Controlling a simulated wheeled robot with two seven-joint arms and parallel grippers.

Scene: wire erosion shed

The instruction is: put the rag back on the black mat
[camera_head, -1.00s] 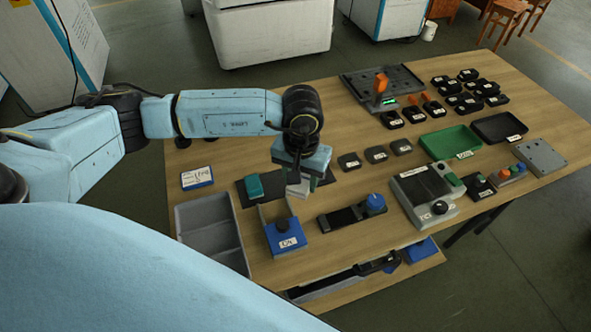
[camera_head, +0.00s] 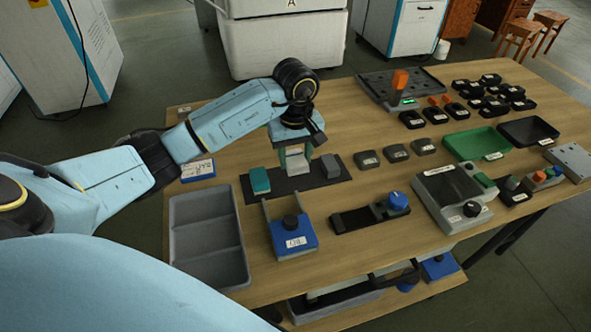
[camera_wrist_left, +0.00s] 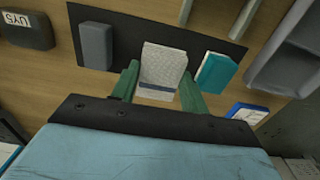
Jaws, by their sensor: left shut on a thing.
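The rag is a pale, textured, folded piece (camera_head: 296,161); it also shows in the left wrist view (camera_wrist_left: 163,62). My left gripper (camera_head: 296,158) is shut on it, with a green finger on each side (camera_wrist_left: 160,88). The black mat (camera_head: 300,184) lies on the table under the gripper; it also shows in the left wrist view (camera_wrist_left: 135,27). The rag is over the middle of the mat, between a teal block (camera_head: 259,181) and a grey block (camera_head: 331,166). Whether its underside touches the mat, I cannot tell. My right gripper is not in view.
A grey two-part tray (camera_head: 244,262) stands left at the front. A blue fixture with a black knob (camera_head: 292,238) is in front of the mat. A black slide with a blue knob (camera_head: 350,220) lies to its right. Several small black blocks (camera_head: 396,152) sit right of the mat.

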